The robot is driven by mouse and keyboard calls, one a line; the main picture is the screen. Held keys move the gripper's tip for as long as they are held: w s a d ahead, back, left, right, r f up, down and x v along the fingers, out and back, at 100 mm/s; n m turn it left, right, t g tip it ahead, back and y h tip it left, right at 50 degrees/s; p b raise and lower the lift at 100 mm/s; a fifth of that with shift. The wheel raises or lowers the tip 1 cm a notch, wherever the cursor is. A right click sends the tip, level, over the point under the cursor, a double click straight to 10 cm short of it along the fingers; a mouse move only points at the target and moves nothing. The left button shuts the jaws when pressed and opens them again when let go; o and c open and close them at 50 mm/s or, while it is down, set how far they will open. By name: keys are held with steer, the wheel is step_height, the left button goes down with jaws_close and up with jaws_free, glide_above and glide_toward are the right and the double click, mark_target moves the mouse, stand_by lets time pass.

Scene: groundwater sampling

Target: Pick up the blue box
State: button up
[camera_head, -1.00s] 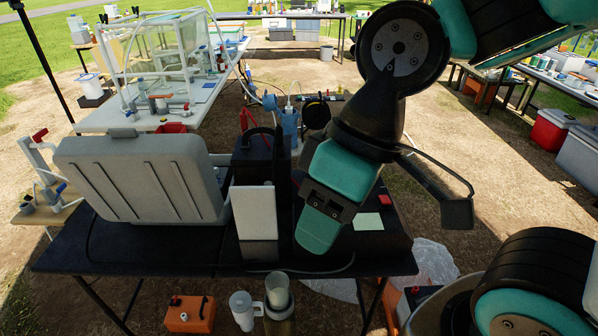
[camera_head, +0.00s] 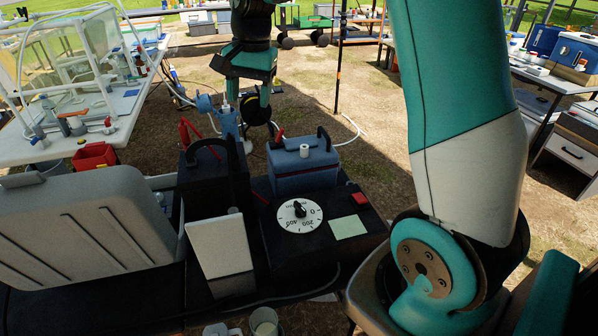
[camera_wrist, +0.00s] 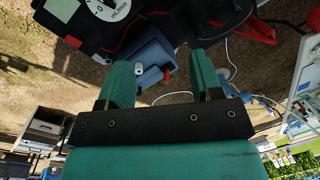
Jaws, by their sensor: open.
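A blue box (camera_head: 303,166) with a black handle, a white cap and a red part on top stands on the table behind a black unit with a dial. In the wrist view, the blue box (camera_wrist: 152,58) shows beyond and between my fingertips, nearer the left one. My gripper (camera_head: 249,92) hangs above and behind the box, up and left of it in the head view. In the wrist view, my gripper (camera_wrist: 163,72) has its two teal fingers spread wide, with nothing held. The box's lower part is hidden behind the dial unit.
The dial unit (camera_head: 299,216) stands directly in front of the box. A black case (camera_head: 206,167) and a white panel (camera_head: 220,246) stand to its left, beside a large grey case (camera_head: 88,228). A hose and blue equipment (camera_head: 227,118) lie behind. Ground right of the box is open.

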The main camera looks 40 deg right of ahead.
steer(key=w+d+f+m, duration=0.3)
steer(key=d+m, duration=0.1)
steer(key=d, duration=0.3)
steer(key=w+d+f+m, duration=0.2)
steer(key=d+f+m, duration=0.15)
steer(key=d, duration=0.25)
steer(key=m+h+p, duration=0.1)
steer(key=m+p, duration=0.1)
steer(key=m, duration=0.3)
glide_above(306, 146)
steer(key=shift+g, duration=0.4)
step_height(306, 146, down, 14)
steer(key=shift+s+a+f+p, duration=0.1)
steer(key=shift+f+p, duration=0.6)
steer(key=shift+f, duration=0.9)
steer(key=shift+s+f+p, duration=0.1)
steer(key=shift+f+p, duration=0.55)
steer(key=shift+f, duration=0.9)
steer(key=shift+c, duration=0.3)
jaws_close()
steer(key=shift+w+r, duration=0.1)
